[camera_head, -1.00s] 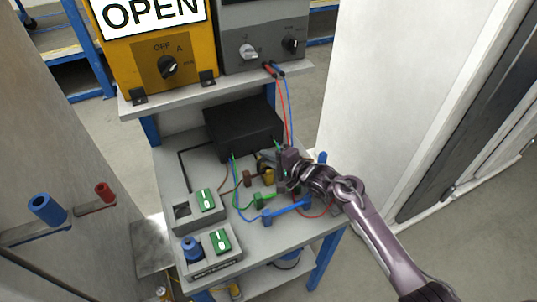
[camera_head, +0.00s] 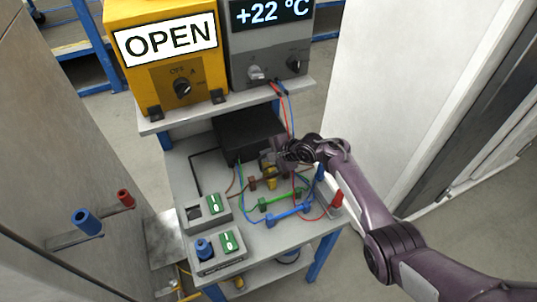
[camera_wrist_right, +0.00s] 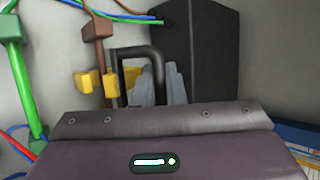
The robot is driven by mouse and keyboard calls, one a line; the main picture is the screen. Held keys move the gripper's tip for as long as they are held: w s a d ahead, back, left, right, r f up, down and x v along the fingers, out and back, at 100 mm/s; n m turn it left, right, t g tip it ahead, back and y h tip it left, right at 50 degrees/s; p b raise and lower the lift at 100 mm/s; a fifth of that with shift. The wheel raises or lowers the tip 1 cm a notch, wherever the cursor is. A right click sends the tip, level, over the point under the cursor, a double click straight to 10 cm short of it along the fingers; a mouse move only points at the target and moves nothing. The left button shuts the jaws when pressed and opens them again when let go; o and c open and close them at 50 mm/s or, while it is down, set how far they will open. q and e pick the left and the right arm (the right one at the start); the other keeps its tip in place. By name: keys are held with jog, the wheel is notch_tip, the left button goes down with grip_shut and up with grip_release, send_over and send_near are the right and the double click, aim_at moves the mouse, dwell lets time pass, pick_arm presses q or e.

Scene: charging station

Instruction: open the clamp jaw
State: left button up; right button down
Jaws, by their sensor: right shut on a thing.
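My right gripper (camera_head: 272,161) reaches in from the right over the bench, just in front of the black box (camera_head: 246,133). In the right wrist view, its grey fingers (camera_wrist_right: 160,92) are shut around the lower end of a dark bent bar (camera_wrist_right: 137,52), which looks like part of the clamp jaw. The fingers partly hide where they meet it. Yellow blocks (camera_wrist_right: 97,82) sit beside the bar on the left, near a brown connector (camera_wrist_right: 100,29). The yellow instrument (camera_head: 160,52) shows OPEN on its display. My left gripper is out of view.
A blue bar (camera_head: 288,214) and a green bar (camera_head: 280,199) with coloured wires lie on the bench. Switch boxes (camera_head: 203,210) stand at its left front. A grey instrument (camera_head: 268,45) reads +22 °C on the shelf. A pale wall (camera_head: 390,90) rises close on the right.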

dwell(0.3)
jog(key=c, duration=1.5)
grip_release()
jog(key=v, duration=0.7)
jog(key=shift+s+d+r+p, duration=0.15)
jog(key=shift+d+r+p, duration=0.1)
jog(key=shift+p, duration=0.05)
